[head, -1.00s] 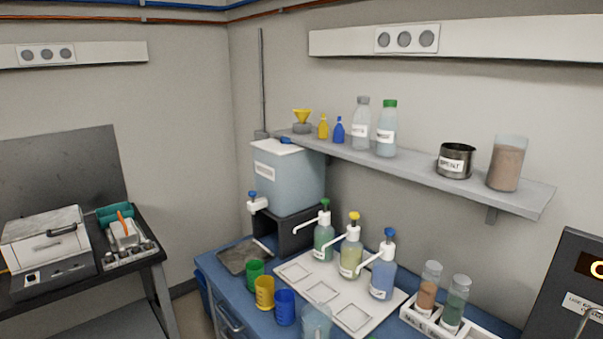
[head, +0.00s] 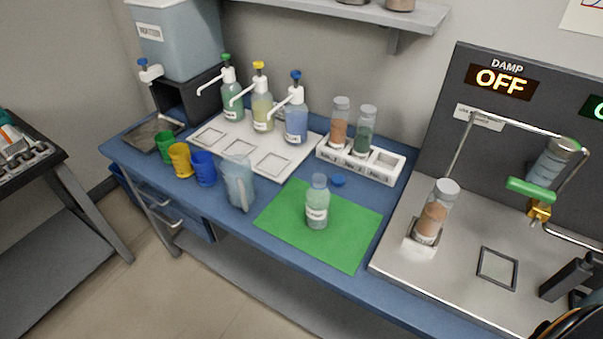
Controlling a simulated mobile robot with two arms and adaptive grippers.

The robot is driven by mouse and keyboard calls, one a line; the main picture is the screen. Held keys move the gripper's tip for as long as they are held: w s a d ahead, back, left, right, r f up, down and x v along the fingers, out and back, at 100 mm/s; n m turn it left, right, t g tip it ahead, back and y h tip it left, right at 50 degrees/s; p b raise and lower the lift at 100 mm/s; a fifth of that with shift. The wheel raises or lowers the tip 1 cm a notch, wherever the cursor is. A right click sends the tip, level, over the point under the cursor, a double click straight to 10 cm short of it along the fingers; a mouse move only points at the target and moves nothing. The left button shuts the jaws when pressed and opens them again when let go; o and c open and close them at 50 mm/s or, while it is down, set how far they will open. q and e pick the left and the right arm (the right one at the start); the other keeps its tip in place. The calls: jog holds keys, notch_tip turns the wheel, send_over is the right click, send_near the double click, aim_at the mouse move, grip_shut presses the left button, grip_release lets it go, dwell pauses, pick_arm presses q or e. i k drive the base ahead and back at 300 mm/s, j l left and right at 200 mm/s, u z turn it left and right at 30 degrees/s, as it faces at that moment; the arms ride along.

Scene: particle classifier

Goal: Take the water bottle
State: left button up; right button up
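A clear bottle (head: 317,203) with pale green liquid and a white label stands upright on a green mat (head: 278,222). Its label is too small to read surely. Three pump bottles stand on a white tray (head: 214,138): one green-topped (head: 231,98), one yellow-topped (head: 262,106) and one blue-topped (head: 296,124). A large light-blue tank (head: 178,45) with a tap stands behind them at the left. I cannot tell which of these is the water bottle. Neither gripper shows.
Green (head: 165,146), yellow (head: 180,160) and blue (head: 203,168) cups and a clear jug (head: 238,182) line the bench's front. A white rack (head: 368,164) holds two tubes. A metal station (head: 395,255) with a filled tube (head: 433,212) and a clamp is at the right.

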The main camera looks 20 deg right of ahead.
aim_at(318, 195)
jog(key=k+u, duration=0.1)
jog(key=k, duration=0.75)
